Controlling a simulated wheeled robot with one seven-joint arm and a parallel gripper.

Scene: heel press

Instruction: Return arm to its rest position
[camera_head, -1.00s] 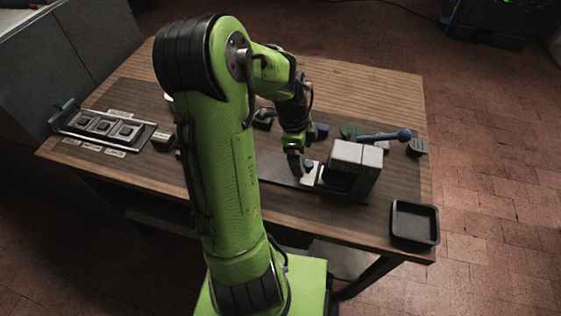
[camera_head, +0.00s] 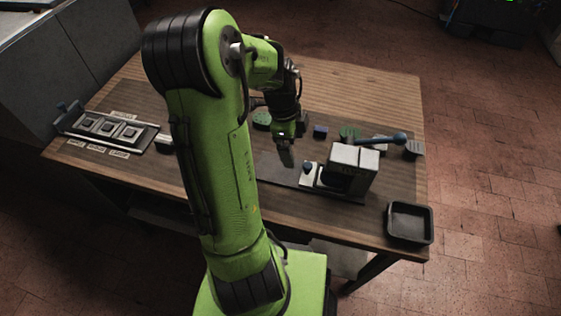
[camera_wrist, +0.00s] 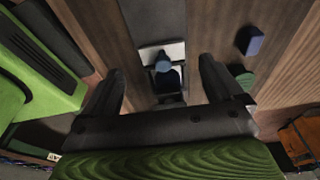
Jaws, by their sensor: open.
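My gripper (camera_head: 287,160) hangs over the table just left of the heel press, pointing down. In the wrist view my gripper (camera_wrist: 160,85) has its two dark fingers spread apart with nothing between them. The press (camera_head: 350,165) is a light grey block with a blue-knobbed lever (camera_head: 398,138) on top. A small blue-topped piece (camera_head: 307,168) sits on the white plate at the left of the press; it also shows in the wrist view (camera_wrist: 162,62), beyond the fingertips. My green arm hides part of the table's middle.
A tray with several square pieces (camera_head: 110,128) lies at the table's left. An empty black tray (camera_head: 410,222) sits at the front right corner. A blue block (camera_head: 320,132) and green pieces (camera_head: 349,132) lie behind the press. The table's back (camera_head: 350,90) is clear.

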